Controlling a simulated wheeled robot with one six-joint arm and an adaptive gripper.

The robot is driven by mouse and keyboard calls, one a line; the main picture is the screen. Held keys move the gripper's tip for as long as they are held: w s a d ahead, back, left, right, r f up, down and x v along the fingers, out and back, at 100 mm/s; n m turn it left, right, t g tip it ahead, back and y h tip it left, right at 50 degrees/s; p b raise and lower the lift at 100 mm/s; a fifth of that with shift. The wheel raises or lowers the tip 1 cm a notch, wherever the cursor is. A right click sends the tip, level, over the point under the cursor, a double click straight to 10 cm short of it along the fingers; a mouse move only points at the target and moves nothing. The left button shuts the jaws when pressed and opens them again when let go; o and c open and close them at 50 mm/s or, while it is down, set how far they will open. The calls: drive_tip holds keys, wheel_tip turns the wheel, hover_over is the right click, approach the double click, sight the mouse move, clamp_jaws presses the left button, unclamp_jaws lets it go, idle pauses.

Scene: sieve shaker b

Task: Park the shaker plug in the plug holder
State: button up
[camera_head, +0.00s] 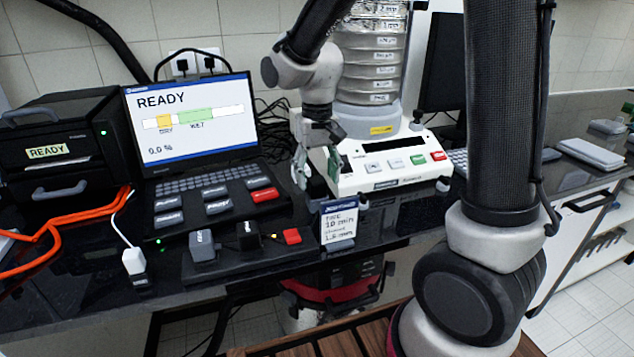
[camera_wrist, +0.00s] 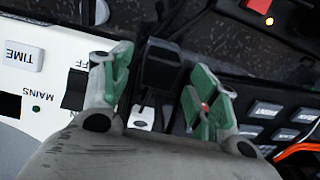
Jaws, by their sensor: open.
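My gripper (camera_head: 317,170) points down at the left side of the white shaker (camera_head: 390,165), its jaws apart. In the wrist view a black block (camera_wrist: 160,65) lies between the two green-padded fingers, with gaps on both sides. I cannot tell whether it is the shaker plug, the plug holder, or both together. In the head view the gripper mostly hides that spot. A grey plug (camera_head: 203,245) and a black plug (camera_head: 247,236) stand on the dark power strip; their labels are too small to read.
A white plug (camera_head: 133,261) with a white cable stands left of the strip. A red switch (camera_head: 291,236) is at the strip's right end. A small sign (camera_head: 339,222) stands before the shaker. The laptop (camera_head: 195,120) and button pads are left of my gripper.

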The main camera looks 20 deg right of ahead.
sight(318, 179)
wheel_tip(318, 179, up, 9)
idle(0.3)
drive_tip(key=shift+r, duration=0.1)
drive_tip(key=s+d+r+t, duration=0.3)
drive_tip(key=s+d+t, duration=0.1)
drive_tip(key=s+d, duration=1.1)
drive_tip(key=s, duration=0.4)
drive_tip(key=shift+r, duration=0.1)
